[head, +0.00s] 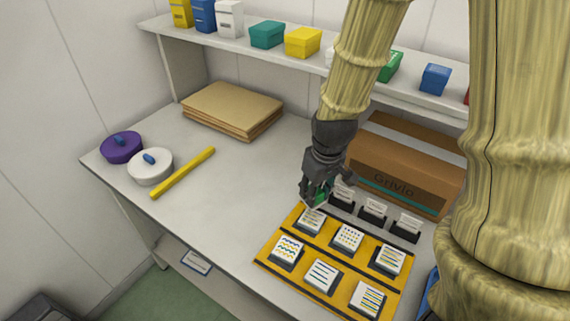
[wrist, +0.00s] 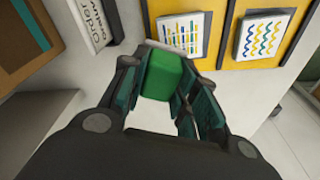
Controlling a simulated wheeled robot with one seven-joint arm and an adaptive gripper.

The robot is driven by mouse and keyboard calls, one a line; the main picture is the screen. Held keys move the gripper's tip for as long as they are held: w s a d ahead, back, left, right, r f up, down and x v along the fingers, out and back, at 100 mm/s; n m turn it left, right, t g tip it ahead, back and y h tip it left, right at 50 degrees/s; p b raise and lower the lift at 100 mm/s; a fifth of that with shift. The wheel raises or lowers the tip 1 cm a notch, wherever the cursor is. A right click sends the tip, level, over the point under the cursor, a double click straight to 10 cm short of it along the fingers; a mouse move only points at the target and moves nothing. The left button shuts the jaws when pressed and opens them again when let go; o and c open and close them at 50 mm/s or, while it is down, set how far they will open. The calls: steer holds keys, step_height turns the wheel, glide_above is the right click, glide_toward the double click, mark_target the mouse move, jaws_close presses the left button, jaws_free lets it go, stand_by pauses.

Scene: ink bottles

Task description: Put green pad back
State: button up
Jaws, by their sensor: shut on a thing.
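My gripper (head: 318,190) is over the back left corner of the yellow tray on the desk. It is shut on a green block-shaped thing, the green pad (wrist: 164,76), which shows between the fingers in the wrist view. In the head view the fingers hide most of the green pad (head: 320,197). The yellow tray (head: 264,259) holds several white-topped stamps in two rows. One stamp with dashed marks (wrist: 183,33) lies just beyond the green pad in the wrist view. Whether the pad touches anything below is unclear.
Small dark stands with white cards (head: 374,211) are behind the tray, before a cardboard box (head: 400,170). A shelf (head: 230,45) with coloured boxes runs along the back. Folders (head: 232,108), a yellow bar (head: 184,172), and purple (head: 121,148) and white (head: 150,167) round containers lie left. The desk's middle is clear.

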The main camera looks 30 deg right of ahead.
steer(key=w+p, duration=0.1)
steer(key=w, duration=0.4)
steer(key=w+f+p, duration=0.1)
steer(key=w, duration=0.4)
steer(key=w+d+p, duration=0.1)
steer(key=w, duration=0.4)
steer(key=shift+f, duration=0.2)
steer(key=shift+f+p, duration=0.7)
steer(key=shift+f, duration=1.05)
steer(key=shift+f, duration=0.15)
steer(key=o, duration=1.1)
steer(key=shift+c, duration=0.2)
step_height(320, 180, up, 12)
steer(key=s+b, duration=0.1)
steer(key=shift+s+b, duration=0.35)
steer(key=shift+b, duration=0.05)
steer(key=shift+d, duration=0.1)
